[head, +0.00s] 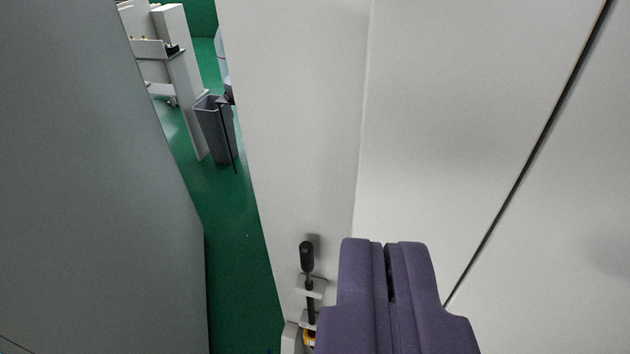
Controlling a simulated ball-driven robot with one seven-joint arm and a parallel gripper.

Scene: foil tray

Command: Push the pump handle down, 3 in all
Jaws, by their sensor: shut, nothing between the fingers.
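The pump handle (307,257) is a black, upright grip on a dark rod, low in the middle of the head view. The rod passes through a small light bracket (312,287) at the pale wall. My gripper (385,245) is purple, with its two fingers together and nothing between them. In the picture it is just right of the handle, with a narrow gap between them. The lower part of the pump is partly hidden by my gripper and the frame edge; a bit of yellow (309,338) shows there.
A pale wall (300,120) and white panels (470,110) with a dark seam stand behind and right. A large grey surface (90,180) fills the left. Between them runs a strip of green floor (235,230), with a grey bin (213,125) farther back.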

